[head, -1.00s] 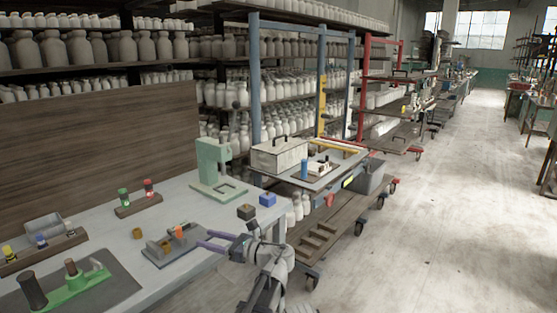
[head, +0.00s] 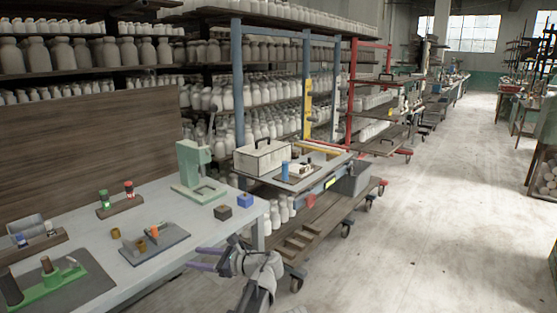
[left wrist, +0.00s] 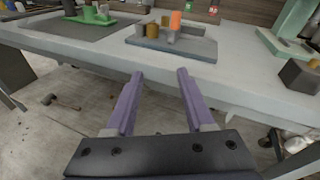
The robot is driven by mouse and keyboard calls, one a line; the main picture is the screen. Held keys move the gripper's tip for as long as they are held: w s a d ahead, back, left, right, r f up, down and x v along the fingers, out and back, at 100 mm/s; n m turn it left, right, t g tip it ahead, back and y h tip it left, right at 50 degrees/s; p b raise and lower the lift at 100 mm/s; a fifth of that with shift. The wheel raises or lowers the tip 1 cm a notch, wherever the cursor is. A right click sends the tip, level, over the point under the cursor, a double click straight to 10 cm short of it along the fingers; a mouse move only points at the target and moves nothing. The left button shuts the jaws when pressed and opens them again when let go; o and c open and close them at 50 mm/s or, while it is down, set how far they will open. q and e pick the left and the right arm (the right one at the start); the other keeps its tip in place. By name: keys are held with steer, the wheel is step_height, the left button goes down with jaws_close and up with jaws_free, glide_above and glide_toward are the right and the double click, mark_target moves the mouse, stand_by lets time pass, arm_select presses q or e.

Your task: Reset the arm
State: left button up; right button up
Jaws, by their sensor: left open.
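My left gripper (head: 195,258) has purple fingers. It is open and empty in front of the worktable's front edge. My right gripper is not in view. A grey plate (head: 172,246) on the table, with an orange piece (head: 154,231) and a brass-coloured cylinder (head: 141,245) on it, is the nearest fixture to the gripper.
The table (head: 153,200) also carries a pale green press (head: 186,160), a dark block (head: 222,212), a blue block (head: 245,201) and a green fixture (head: 55,280). A cart (head: 325,215) stands right of the table. The aisle floor (head: 440,210) at the right is clear.

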arm_select(q)
steer(key=s+f+n+g+h, duration=0.4)
steer(key=s+f+n+h, duration=0.6)
steer(key=s+f+n, duration=0.45)
steer(key=s+d+f+n+h, duration=0.4)
steer(key=d+n+h, duration=0.1)
steer(key=d, duration=0.1)
steer(key=s+d+m+g, duration=0.1)
steer(key=s+d+m, duration=0.4)
steer(key=d, duration=0.5)
step_height(320, 180, up, 19)
steer(key=s+n+p, duration=0.1)
steer(key=p, duration=1.7)
steer(key=shift+d+y+p, duration=0.3)
steer(key=shift+y+p, duration=0.1)
steer(key=shift+f+n, duration=0.15)
steer(key=shift+n, duration=0.1)
